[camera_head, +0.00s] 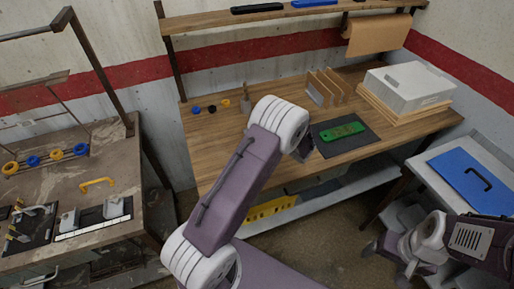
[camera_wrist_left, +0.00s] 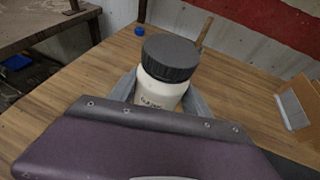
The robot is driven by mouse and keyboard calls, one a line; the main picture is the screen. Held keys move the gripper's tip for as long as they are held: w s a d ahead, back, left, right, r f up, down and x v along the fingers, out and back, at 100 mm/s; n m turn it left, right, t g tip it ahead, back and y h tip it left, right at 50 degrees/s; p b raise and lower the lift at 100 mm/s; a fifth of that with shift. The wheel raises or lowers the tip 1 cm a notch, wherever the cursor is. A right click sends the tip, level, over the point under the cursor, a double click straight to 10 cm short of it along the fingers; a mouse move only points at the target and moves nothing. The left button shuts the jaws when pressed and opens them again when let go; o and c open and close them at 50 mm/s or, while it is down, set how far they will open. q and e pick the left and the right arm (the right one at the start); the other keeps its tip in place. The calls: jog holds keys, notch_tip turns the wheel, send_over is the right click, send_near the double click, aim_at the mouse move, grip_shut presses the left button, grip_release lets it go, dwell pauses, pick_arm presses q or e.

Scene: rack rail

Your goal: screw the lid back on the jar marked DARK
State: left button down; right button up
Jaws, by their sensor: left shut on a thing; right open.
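A cream jar (camera_wrist_left: 160,92) stands upright in the left wrist view, with small dark lettering on its front that I cannot read for certain. A dark grey ribbed lid (camera_wrist_left: 170,57) sits on top of it; I cannot tell how tight it is. My left gripper (camera_wrist_left: 160,100) is shut on the jar body, a grey finger on either side. In the head view my left arm hides the jar and this gripper. My right gripper (camera_head: 386,264) is open and empty at the lower right of the head view, away from the wooden bench.
The wooden bench (camera_head: 225,150) bears a green board on a dark mat (camera_head: 355,148), upright wooden dividers (camera_head: 323,88) and a grey box (camera_head: 408,86). A side table holds a blue panel (camera_head: 475,180).

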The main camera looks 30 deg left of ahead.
pick_arm(q)
notch_tip(320, 180, down, 3)
jog(key=shift+a+f, duration=0.1)
jog(key=shift+w+f, duration=0.1)
jog(key=shift+f, duration=0.2)
jog(key=shift+f, duration=0.25)
notch_tip(320, 180, down, 4)
jog(key=shift+r, duration=0.15)
